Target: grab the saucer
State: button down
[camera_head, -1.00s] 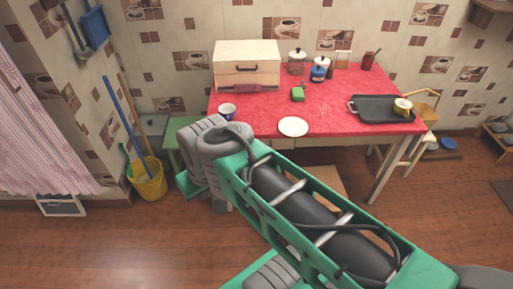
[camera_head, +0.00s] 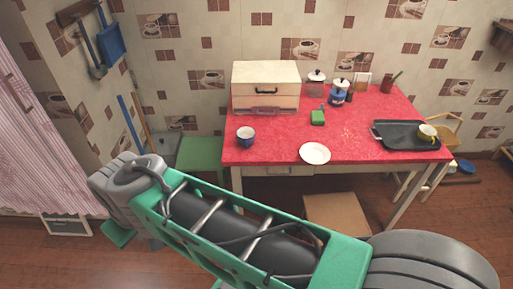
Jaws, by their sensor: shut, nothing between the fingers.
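The white saucer (camera_head: 315,153) lies flat on the red-covered table (camera_head: 275,150), close to its front edge. It looks empty and nothing covers it. My arm, with green links and grey joints, crosses the foreground below the table. My gripper is not visible in this view. The arm's visible parts are apart from the saucer.
A dark tray (camera_head: 395,136) with a yellow cup (camera_head: 427,133) is to the right. A drawer box (camera_head: 266,87) and jars stand behind. A green stool (camera_head: 202,154) stands left.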

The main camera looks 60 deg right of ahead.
aim_at(313, 153)
jog(key=z, duration=0.3)
jog(key=i, duration=1)
jog(key=z, duration=0.7)
